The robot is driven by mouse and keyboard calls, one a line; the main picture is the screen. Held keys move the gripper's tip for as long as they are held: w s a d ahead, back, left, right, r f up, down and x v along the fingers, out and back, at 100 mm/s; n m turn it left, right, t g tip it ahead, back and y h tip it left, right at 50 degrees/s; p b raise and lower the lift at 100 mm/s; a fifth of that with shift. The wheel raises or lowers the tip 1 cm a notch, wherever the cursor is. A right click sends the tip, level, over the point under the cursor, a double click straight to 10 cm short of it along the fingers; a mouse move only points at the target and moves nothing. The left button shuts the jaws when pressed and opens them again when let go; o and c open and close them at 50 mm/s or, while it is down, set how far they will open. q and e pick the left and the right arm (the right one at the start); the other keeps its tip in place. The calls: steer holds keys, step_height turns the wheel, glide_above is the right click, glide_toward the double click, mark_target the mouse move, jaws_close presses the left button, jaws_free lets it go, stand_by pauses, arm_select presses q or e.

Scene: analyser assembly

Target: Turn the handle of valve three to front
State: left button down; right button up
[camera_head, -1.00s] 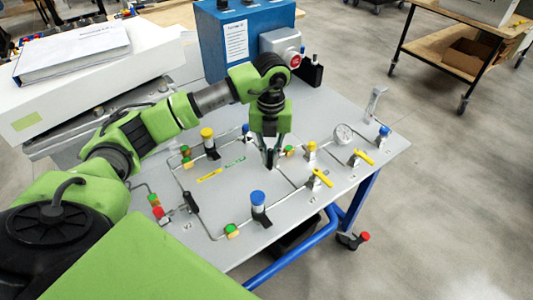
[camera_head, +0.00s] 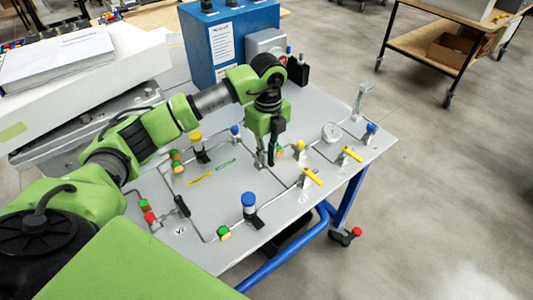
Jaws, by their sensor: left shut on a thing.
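My left gripper (camera_head: 270,157) points straight down at the grey panel (camera_head: 225,235). It is shut on a small dark valve handle, mostly hidden between its fingers. A green and orange fitting (camera_head: 279,149) shows just right of the fingers. Another black valve handle (camera_head: 182,206) stands at the left of the panel, apart from the gripper. The panel's small labels are too blurred to read, so I cannot confirm which valve is three. My right gripper is not in view.
Yellow valve handles (camera_head: 312,176) (camera_head: 352,154) and a gauge (camera_head: 331,131) stand to the right. Blue-capped (camera_head: 249,200) and yellow-capped (camera_head: 196,138) parts stand nearby. A blue box (camera_head: 228,42) is behind. Thin pipes cross the panel.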

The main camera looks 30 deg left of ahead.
arm_select(q)
steer(key=shift+w, duration=0.1)
stand_by(0.3)
steer(key=c, duration=2.1)
jaws_free()
step_height(320, 180, up, 12)
steer(key=shift+r, duration=0.1)
